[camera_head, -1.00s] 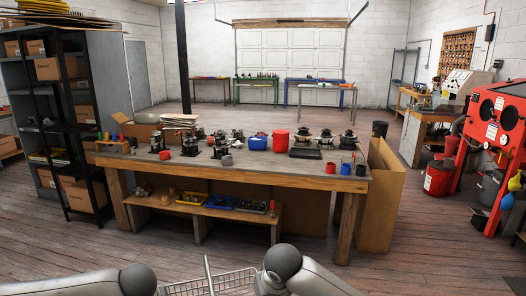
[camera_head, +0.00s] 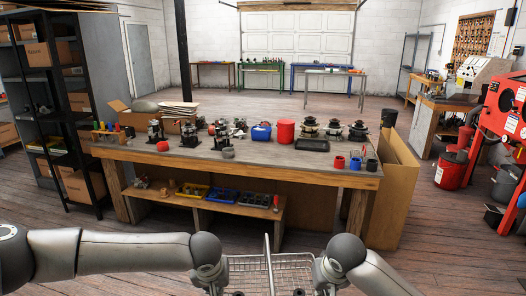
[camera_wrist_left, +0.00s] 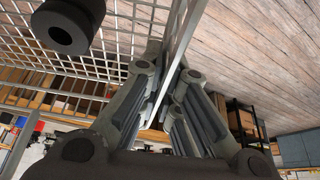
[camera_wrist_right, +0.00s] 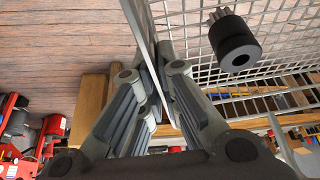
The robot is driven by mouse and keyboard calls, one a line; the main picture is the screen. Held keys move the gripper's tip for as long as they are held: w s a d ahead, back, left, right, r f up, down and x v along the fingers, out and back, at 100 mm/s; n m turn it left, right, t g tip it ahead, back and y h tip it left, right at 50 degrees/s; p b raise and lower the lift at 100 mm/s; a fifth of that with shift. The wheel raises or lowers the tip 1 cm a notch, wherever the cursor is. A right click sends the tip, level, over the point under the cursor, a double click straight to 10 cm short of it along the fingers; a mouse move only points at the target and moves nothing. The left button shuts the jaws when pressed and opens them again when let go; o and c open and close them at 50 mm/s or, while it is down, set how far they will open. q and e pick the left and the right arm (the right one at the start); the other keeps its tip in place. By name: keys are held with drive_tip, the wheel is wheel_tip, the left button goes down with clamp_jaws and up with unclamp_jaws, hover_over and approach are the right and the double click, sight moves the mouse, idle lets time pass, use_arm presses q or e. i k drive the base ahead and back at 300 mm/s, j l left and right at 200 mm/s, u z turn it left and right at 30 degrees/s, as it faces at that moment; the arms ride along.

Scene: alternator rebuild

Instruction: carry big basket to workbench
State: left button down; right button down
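The big basket (camera_head: 285,262) is a silver wire-mesh basket with a tall handle, low in the head view between my two arms. My left gripper (camera_head: 212,283) is shut on its left wall; the left wrist view shows the fingers (camera_wrist_left: 165,85) on both sides of the rim strip. My right gripper (camera_head: 325,278) is shut on the right wall, and its fingers (camera_wrist_right: 155,80) pinch the rim in the right wrist view. Dark cylindrical parts (camera_wrist_right: 235,42) lie in the basket. The wooden workbench (camera_head: 320,178) stands ahead, apart from the basket.
Alternator parts, a blue bin (camera_head: 261,132), a red canister (camera_head: 286,131) and cups (camera_head: 339,162) stand on the bench. The near bench top has some clear strips. Floor before the bench is open.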

sight(298, 158)
drive_tip(key=i, duration=3.3)
drive_tip(key=i+j+z, duration=0.1)
drive_tip(key=i+z, duration=0.2)
drive_tip(key=i, duration=0.3)
drive_tip(key=z, duration=0.25)
